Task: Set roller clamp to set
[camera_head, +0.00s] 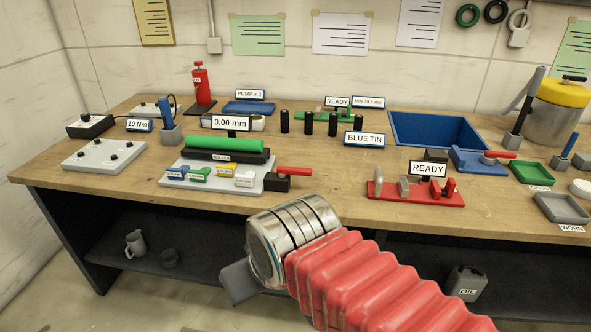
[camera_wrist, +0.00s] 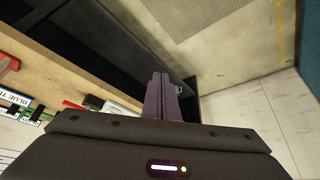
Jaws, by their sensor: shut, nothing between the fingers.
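A green roller (camera_head: 225,143) lies in a black holder on a light grey base plate (camera_head: 215,188) at the table's front, left of centre. A black block with a red lever (camera_head: 295,172) sits at the plate's right end; the lever points right and lies about level. I cannot read a label that names the clamp. My gripper (camera_head: 238,283) is in front of the table, lower than its top and apart from the plate. In the wrist view its fingers (camera_wrist: 158,95) are together and empty, with the table edge and lower shelf beyond.
Small coloured tabs lie on the plate before the roller, with a 0.00 mm sign (camera_head: 231,123) behind. A red fixture with a READY sign (camera_head: 428,168) stands to the right. A blue tin (camera_head: 437,130) is behind. Bare wood separates the plate and red fixture.

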